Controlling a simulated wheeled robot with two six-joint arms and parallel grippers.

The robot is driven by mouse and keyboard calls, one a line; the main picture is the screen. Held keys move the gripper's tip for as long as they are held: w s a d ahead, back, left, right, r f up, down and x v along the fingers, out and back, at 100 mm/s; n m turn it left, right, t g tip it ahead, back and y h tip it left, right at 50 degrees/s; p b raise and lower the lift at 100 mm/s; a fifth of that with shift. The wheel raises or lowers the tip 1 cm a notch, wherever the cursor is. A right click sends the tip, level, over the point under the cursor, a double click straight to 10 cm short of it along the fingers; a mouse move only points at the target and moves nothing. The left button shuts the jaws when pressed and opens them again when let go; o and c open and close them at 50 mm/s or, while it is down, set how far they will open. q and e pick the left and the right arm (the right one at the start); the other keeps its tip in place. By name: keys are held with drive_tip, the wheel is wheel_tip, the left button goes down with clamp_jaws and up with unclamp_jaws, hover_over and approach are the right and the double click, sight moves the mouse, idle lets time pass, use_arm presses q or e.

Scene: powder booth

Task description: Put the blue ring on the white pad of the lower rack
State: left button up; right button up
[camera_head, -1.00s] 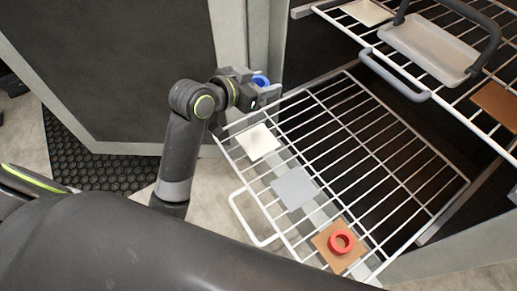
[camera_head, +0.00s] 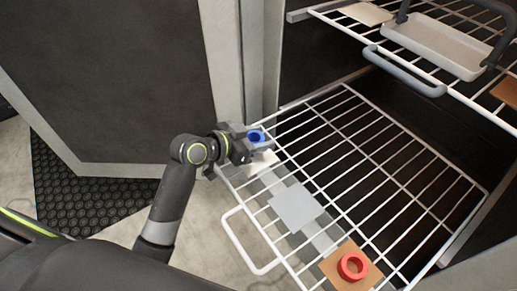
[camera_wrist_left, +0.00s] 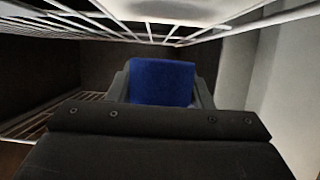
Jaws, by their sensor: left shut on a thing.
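The blue ring (camera_head: 256,136) is held between the fingers of my left gripper (camera_head: 258,138), which is shut on it. It also shows as a blue block shape between the fingers in the left wrist view (camera_wrist_left: 162,82). In the head view the ring appears over the white pad (camera_head: 262,162) at the left corner of the lower rack (camera_head: 365,150). The gripper hides part of the pad, and the ring looks raised above it; the exact height is hard to tell. My right gripper is not in view.
The lower rack is pulled out, with a grey pad (camera_head: 296,207) in the middle and a red ring (camera_head: 352,265) on a brown pad (camera_head: 334,269) at the near end. The upper rack (camera_head: 404,83) overhangs, carrying a white tray (camera_head: 440,48) with a dark handle. A grey door panel (camera_head: 110,80) stands left.

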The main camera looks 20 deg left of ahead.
use_arm(q)
drive_tip(key=shift+f+b, duration=0.5)
drive_tip(key=shift+f, duration=1.25)
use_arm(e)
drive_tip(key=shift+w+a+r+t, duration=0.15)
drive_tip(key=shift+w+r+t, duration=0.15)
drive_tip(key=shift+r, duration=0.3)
use_arm(q)
drive_tip(key=shift+f, duration=0.1)
drive_tip(key=o, duration=1)
drive_tip(key=shift+f, duration=0.1)
drive_tip(key=shift+o, duration=0.2)
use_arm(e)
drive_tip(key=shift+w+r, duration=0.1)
use_arm(q)
drive_tip(key=shift+r, duration=0.2)
drive_tip(key=p+v, duration=0.1)
drive_tip(key=v, duration=0.9)
drive_tip(key=shift+p, duration=0.3)
drive_tip(key=shift+v, duration=0.95)
drive_tip(key=shift+r, duration=0.1)
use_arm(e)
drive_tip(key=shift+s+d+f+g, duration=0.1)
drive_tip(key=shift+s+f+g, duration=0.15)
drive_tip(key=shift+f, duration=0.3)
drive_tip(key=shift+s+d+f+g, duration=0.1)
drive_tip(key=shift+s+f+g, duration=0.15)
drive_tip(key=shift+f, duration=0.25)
